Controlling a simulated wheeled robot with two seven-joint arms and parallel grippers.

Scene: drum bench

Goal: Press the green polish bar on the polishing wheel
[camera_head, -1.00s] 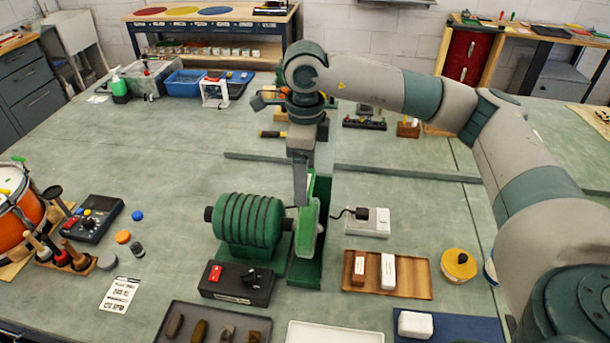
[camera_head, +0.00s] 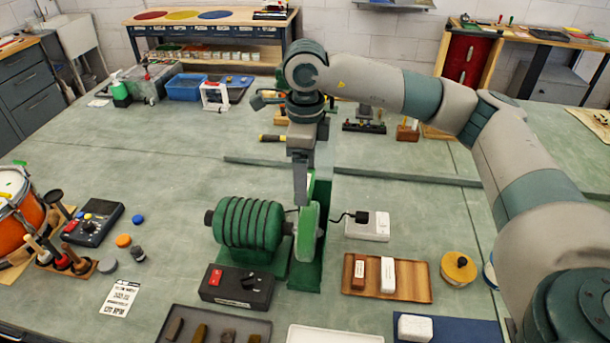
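The polishing wheel (camera_head: 307,232) is a pale green-edged disc at the right end of the green ribbed motor (camera_head: 247,223). My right gripper (camera_head: 300,198) points down from above, its fingertips right at the top of the wheel. The fingers look like one narrow shape, so I cannot tell whether they are apart or closed. I cannot make out a separate green polish bar; anything between the fingers is hidden or blends with the green machine. A wooden tray (camera_head: 417,287) to the right holds a red-brown bar (camera_head: 359,271) and a white bar (camera_head: 388,274). My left gripper is not in view.
A black switch box (camera_head: 235,288) with a red button sits in front of the motor. A white box (camera_head: 368,228) with a cable stands right of the wheel. A dark tray (camera_head: 190,315) with several small blocks lies at the front. The bench's left middle is clear.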

